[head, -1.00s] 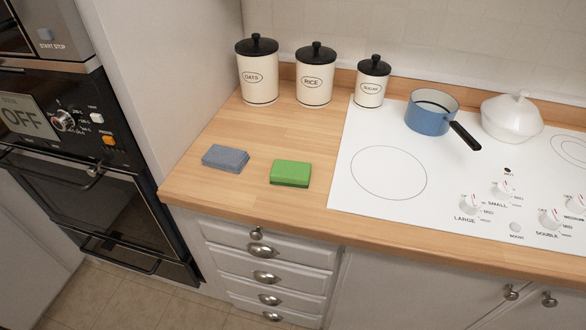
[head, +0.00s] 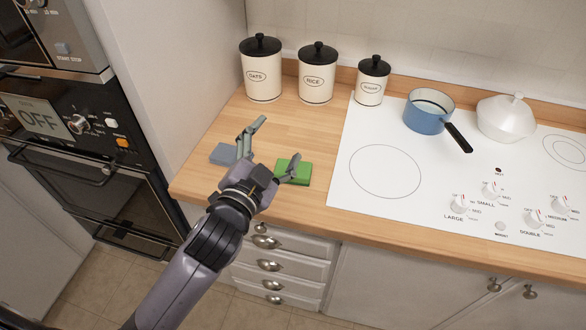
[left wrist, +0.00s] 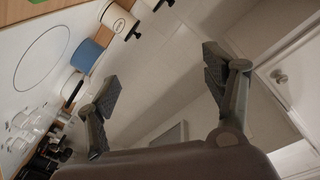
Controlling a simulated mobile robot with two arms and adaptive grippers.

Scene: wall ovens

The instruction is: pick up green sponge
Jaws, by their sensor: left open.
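The green sponge (head: 303,174) lies on the wooden counter, left of the white hob, partly covered by one finger of my left gripper in the head view. My left gripper (head: 272,145) is open and empty. Its fingers are spread wide above the counter, one over the grey-blue sponge's right side and one over the green sponge. In the left wrist view the gripper (left wrist: 160,80) points away toward the wall and canisters, and no sponge shows between its fingers. My right gripper is not in view.
A grey-blue sponge (head: 222,154) lies left of the green one. Canisters stand behind, the rice one (head: 316,78) in the middle. A blue saucepan (head: 424,115) and a white lidded pot (head: 505,118) stand on the hob (head: 345,190). Wall ovens (head: 95,165) flank the left side.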

